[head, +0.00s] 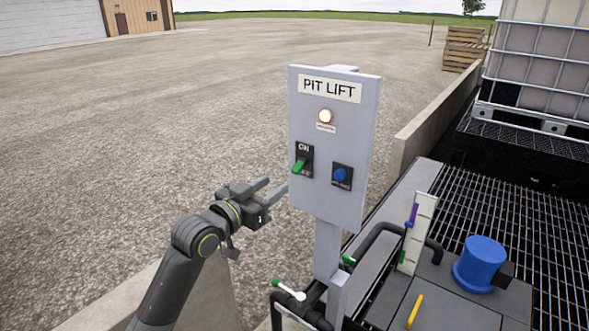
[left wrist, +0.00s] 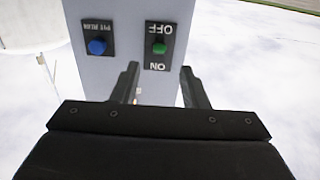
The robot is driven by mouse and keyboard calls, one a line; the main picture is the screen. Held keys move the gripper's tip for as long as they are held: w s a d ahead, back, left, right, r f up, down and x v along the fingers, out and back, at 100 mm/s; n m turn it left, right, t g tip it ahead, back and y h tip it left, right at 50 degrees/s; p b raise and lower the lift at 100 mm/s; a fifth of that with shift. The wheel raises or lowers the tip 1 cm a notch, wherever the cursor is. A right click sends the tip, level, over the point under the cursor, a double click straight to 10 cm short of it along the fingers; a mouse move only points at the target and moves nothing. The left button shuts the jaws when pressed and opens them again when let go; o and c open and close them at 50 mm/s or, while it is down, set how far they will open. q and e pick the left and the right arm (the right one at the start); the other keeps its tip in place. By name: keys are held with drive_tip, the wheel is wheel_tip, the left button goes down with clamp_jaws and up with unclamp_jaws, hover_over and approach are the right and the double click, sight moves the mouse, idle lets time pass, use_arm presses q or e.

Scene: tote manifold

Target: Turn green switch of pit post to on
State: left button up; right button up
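The pit post is a grey panel (head: 333,205) labelled PIT LIFT on a grey pole. Its green switch (head: 299,166) sits on a black plate with ON above and OFF below; the lever tilts down toward OFF. In the left wrist view, the picture is upside down and the green switch (left wrist: 159,48) shows ahead, beyond the fingers. My left gripper (head: 277,187) is open and empty, just left of the panel and a little below the switch. Its two spread fingers (left wrist: 160,86) show apart in the left wrist view. My right gripper is not in view.
A blue knob (head: 342,174) sits right of the switch, and a lit lamp (head: 325,116) above. Below are pipes with a green-tipped white lever (head: 288,290). A blue cylinder (head: 480,263) and grating stand right. Open gravel (head: 150,120) lies left.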

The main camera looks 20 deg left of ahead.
sight(293, 172)
use_arm(q)
drive_tip(key=p+x, duration=0.1)
drive_tip(key=x, duration=0.8)
drive_tip(key=shift+w+d, duration=0.1)
drive_tip(key=shift+w, duration=0.05)
clamp_jaws()
